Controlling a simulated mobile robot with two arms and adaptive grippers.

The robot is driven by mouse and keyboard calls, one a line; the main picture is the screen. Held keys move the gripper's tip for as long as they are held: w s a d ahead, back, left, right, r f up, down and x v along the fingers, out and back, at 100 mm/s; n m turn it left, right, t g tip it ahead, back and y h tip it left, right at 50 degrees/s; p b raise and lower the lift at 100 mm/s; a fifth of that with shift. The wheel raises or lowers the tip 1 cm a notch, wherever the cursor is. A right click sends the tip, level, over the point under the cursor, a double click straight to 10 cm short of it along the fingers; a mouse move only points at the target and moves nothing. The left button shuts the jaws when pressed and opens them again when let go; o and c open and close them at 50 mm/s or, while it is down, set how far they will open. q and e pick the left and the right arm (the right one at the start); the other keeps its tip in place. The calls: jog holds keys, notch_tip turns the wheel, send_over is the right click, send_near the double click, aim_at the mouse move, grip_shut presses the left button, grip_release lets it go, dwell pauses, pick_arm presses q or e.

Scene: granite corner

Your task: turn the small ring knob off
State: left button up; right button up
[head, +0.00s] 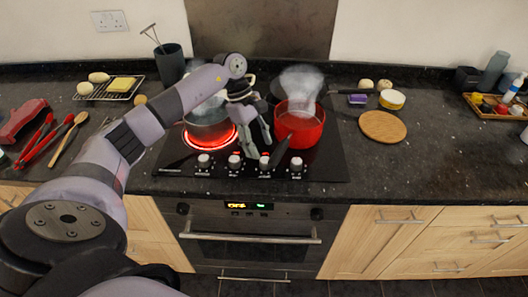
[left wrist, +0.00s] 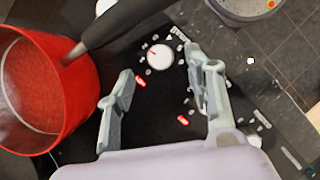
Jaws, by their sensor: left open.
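A row of several white knobs runs along the front of the black hob (head: 325,168); one is the third knob from the left (head: 264,162). The labels are too small to read, so I cannot tell which is the small ring knob. My left gripper (head: 259,140) is open and empty over the hob front, pointing down towards the knobs. In the left wrist view, one white knob (left wrist: 160,56) with a red mark shows between the fingertips, apart from both. Small red lights glow near the knobs. My right gripper is not in view.
A steaming red pot (head: 300,122) stands right beside the left gripper, its dark handle (head: 280,152) reaching over the knobs. A steaming grey pot (head: 207,127) stands on a glowing red ring. A wooden board (head: 382,126) lies to the right.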

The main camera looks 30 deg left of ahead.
aim_at(265, 159)
pick_arm(q)
jog(key=x, duration=0.3)
jog(key=shift+d+f+p, duration=0.2)
jog(key=shift+f+p, duration=0.15)
jog(key=shift+p, duration=0.05)
jog(key=shift+d+f, duration=0.15)
jog(key=shift+f, duration=0.25)
jog(key=c, duration=1.1)
jog(key=shift+c, duration=0.2)
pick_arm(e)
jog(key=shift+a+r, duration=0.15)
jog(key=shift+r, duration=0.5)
pick_arm(q)
jog(key=shift+n, duration=0.3)
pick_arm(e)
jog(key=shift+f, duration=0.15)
